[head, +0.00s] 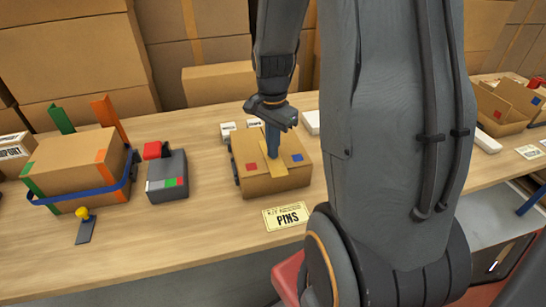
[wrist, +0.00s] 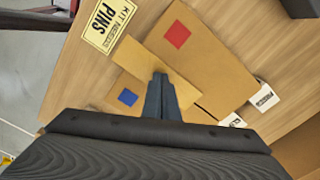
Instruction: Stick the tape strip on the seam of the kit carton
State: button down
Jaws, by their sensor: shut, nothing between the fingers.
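The kit carton (head: 285,184) stands shut on the bench, with a red square and a blue square on its top; it also shows in the wrist view (wrist: 205,62). The lighter tan tape strip (head: 273,170) lies along the middle of the carton's top, where the flaps meet, and one end reaches the front edge. It also shows in the wrist view (wrist: 136,60). My gripper (head: 272,152) is shut and empty, fingertips down at the strip; in the wrist view the fingertips (wrist: 160,76) cover part of it. I cannot tell whether they touch it.
A card reading PINS (head: 286,215) lies in front of the carton. Small white boxes (head: 227,130) stand behind it. To the left are a grey device with a red top (head: 167,175) and a larger carton with a blue band (head: 75,168). An open carton (head: 508,100) stands far right.

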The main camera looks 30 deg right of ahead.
aim_at(277, 167)
jog(key=shift+r+p, duration=0.3)
jog(key=shift+p, duration=0.15)
dwell(0.5)
jog(key=s+a+p, duration=0.3)
jog(key=s, duration=0.7)
jog(key=shift+s, duration=0.3)
dwell(1.2)
jog(key=shift+f, duration=0.1)
jog(key=shift+f, duration=0.3)
dwell(0.3)
jog(key=shift+w+d, duration=0.3)
jog(key=shift+w, duration=0.75)
jog(key=shift+w+d, duration=0.25)
jog(key=shift+w, duration=0.8)
jog(key=shift+w+d, duration=0.3)
jog(key=shift+w, duration=0.75)
dwell(0.7)
